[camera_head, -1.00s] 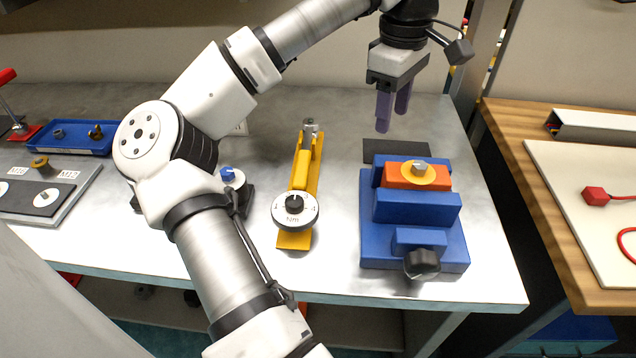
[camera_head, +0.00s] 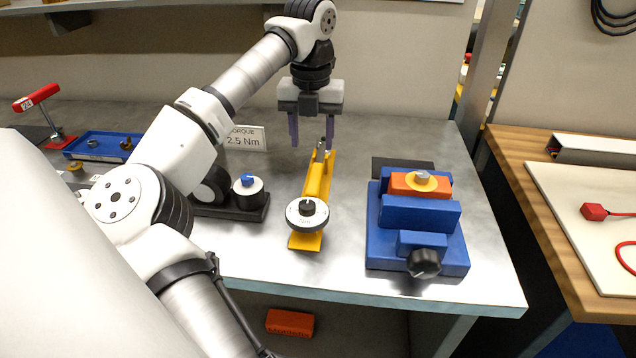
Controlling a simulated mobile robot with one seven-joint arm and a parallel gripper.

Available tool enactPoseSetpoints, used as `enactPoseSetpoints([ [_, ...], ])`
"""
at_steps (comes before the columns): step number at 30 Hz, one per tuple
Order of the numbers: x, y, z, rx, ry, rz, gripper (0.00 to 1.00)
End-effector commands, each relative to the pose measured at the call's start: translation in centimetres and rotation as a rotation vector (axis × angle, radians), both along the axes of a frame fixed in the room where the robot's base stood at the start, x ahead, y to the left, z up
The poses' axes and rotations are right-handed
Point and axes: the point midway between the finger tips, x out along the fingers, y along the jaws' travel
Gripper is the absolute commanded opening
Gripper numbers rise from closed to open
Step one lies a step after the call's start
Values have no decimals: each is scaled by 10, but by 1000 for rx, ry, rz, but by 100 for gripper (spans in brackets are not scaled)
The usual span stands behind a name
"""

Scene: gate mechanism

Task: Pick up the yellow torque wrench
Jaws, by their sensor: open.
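The yellow torque wrench (camera_head: 317,190) lies on the grey metal bench, its long body pointing away from me. Its round white dial with a black knob (camera_head: 307,212) is at the near end, and a grey metal tip is at the far end. My gripper (camera_head: 311,140) is above the far end of the wrench, pointing down. Its two purple fingers are apart, one on either side of the wrench's tip in the picture. Nothing is between them that I can see as held. Whether the fingers reach down beside the tip or stay behind it, I cannot tell.
A blue vise (camera_head: 415,225) holding an orange block (camera_head: 419,186) stands right of the wrench. Left are a black fixture with a blue-topped knob (camera_head: 248,190), a "2.5 Nm" sign (camera_head: 243,139) and a blue tray (camera_head: 103,147). Bare bench lies around the wrench.

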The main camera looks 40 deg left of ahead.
Motion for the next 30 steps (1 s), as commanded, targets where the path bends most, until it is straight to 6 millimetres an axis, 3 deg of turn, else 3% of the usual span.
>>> enactPoseSetpoints([
  [7, 0, -1, -46, -3, 1, -4, 49],
  [14, 1, -1, -62, -2, 1, -4, 49],
  [24, 8, -1, -106, -2, 0, -5, 49],
  [30, 8, 0, -111, 0, -1, -5, 49],
])
